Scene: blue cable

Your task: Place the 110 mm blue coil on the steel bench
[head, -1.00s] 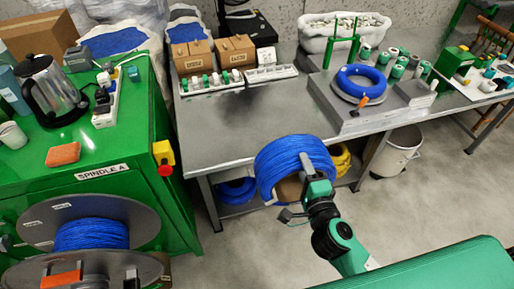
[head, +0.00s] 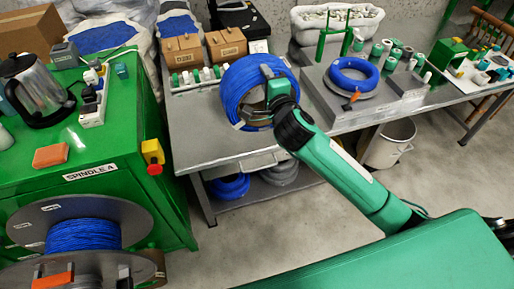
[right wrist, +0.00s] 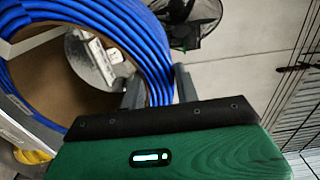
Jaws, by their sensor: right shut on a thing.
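The blue coil (head: 235,92) is a thick ring of cable, held tilted up on edge. My right gripper (head: 272,80) is shut on its right side; the right wrist view shows the coil (right wrist: 120,20) with its strands between the two grey fingers (right wrist: 158,88). My left gripper is not in view.
Two cardboard boxes (head: 183,52) and a row of white and green parts (head: 190,79) stand behind the coil. Another blue coil (head: 354,77) sits on a grey scale-like box at right. The green machine (head: 110,150) stands left. Bare bench lies left of the coil.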

